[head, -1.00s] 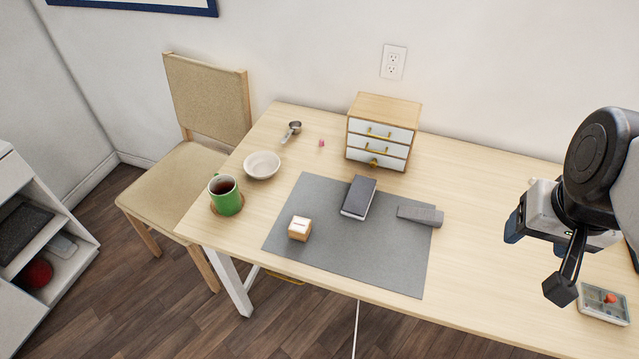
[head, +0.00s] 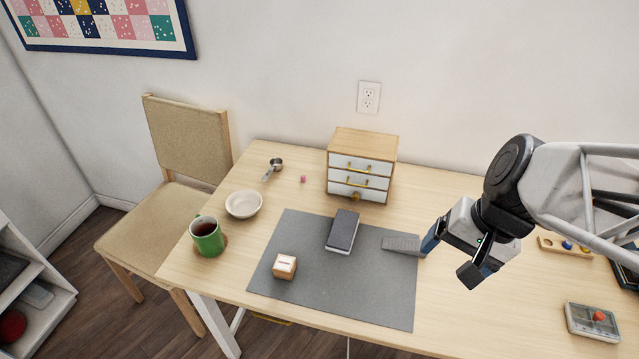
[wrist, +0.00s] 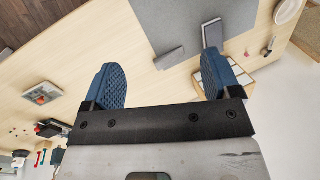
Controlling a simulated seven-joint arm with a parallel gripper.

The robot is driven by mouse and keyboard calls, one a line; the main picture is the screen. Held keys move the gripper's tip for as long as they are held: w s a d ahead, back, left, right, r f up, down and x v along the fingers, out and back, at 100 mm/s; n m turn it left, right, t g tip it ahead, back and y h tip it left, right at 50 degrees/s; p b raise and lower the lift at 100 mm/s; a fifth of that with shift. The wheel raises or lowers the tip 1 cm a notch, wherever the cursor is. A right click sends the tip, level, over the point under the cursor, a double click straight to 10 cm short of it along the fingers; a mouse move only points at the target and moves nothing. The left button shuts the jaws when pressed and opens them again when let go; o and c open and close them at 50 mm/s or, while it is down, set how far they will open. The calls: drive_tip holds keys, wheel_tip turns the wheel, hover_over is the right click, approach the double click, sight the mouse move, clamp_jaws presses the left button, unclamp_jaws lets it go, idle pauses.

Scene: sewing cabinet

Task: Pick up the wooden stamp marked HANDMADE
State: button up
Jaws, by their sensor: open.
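The wooden stamp (head: 284,266) is a small light-wood block with a white top bearing faint reddish marking, too small to read. It sits on the front left part of the grey mat (head: 350,294) in the head view. I cannot make out the stamp in the wrist view. My gripper (head: 450,260) is open and empty, above the table to the right of the mat and well apart from the stamp. Its two blue ridged fingers (wrist: 163,80) stand wide apart in the wrist view.
On the mat lie a dark notebook (head: 342,231) and a grey bar (head: 402,245). A green mug (head: 207,237) and white bowl (head: 243,204) stand left. A small drawer cabinet (head: 360,165) stands behind. A clear box (head: 592,322) lies right. The mat around the stamp is clear.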

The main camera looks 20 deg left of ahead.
drive_tip(key=w+a+f+m+g+y, duration=0.2)
drive_tip(key=w+a+f+m+y, duration=0.15)
drive_tip(key=a+f, duration=0.4)
drive_tip(key=w+a+f+m+g+y, duration=0.15)
drive_tip(key=a+f+m+y, duration=0.3)
drive_tip(key=a, duration=0.55)
drive_tip(key=m+t+y, duration=0.2)
drive_tip(key=m+t, duration=0.1)
drive_tip(key=m, duration=0.4)
approach(291, 265)
drive_tip(key=x, duration=0.4)
drive_tip(key=shift+s+a+r+g, duration=0.15)
drive_tip(key=shift+r+g, duration=0.1)
drive_tip(key=shift+r, duration=0.15)
drive_tip(key=shift+a+f+m, duration=0.2)
drive_tip(key=shift+f+m, duration=0.2)
drive_tip(key=shift+f, duration=0.3)
drive_tip(key=shift+a, duration=0.15)
drive_tip(key=shift+x, duration=1.15)
drive_tip(key=shift+x, duration=2.6)
drive_tip(key=shift+w+r, duration=0.1)
drive_tip(key=shift+w, duration=0.2)
drive_tip(key=shift+c, duration=0.2)
drive_tip(key=c, duration=1)
